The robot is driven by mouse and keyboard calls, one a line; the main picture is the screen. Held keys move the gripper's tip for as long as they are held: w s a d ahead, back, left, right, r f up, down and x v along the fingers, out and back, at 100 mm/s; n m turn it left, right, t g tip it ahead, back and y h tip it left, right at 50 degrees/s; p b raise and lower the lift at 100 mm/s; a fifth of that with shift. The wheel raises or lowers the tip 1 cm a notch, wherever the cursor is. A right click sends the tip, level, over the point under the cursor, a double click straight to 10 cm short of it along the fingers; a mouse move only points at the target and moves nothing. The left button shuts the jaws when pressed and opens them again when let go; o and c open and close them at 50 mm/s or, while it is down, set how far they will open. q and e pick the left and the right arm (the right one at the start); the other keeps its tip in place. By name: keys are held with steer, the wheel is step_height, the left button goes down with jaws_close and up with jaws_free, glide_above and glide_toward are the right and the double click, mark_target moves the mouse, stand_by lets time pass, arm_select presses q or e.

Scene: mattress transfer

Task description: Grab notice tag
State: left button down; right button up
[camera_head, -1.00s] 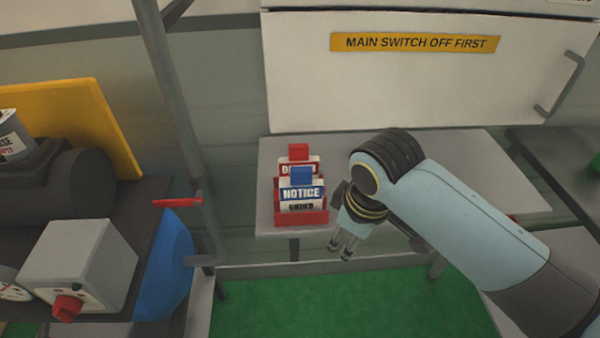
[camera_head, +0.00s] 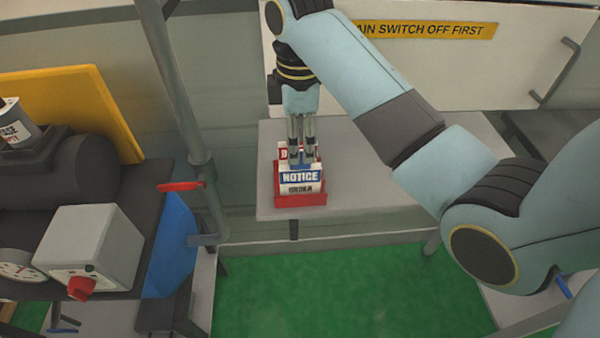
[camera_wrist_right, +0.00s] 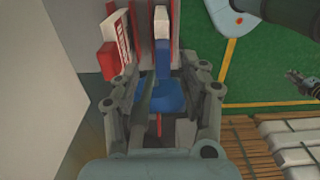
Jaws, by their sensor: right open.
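The notice tag (camera_head: 300,178) is white with a blue NOTICE band and stands in a red holder (camera_head: 300,200) on the grey table. A red-and-white tag (camera_head: 283,153) stands just behind it, partly hidden by my fingers. My right gripper (camera_head: 301,158) points down over the notice tag's top, its fingers open. In the right wrist view, the notice tag's blue top (camera_wrist_right: 162,57) shows between the open fingers of the right gripper (camera_wrist_right: 163,85), and the red-and-white tag (camera_wrist_right: 112,40) is to the left. Contact cannot be told.
The grey table (camera_head: 390,180) is clear right of the holder. A cabinet with a yellow sign (camera_head: 430,30) stands behind it. A grey switch box (camera_head: 90,245) stands further left.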

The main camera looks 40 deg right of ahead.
mark_target(300, 167)
step_height(300, 167, down, 7)
steer(key=shift+s+r+p, duration=0.15)
steer(key=shift+p, duration=0.65)
jaws_close()
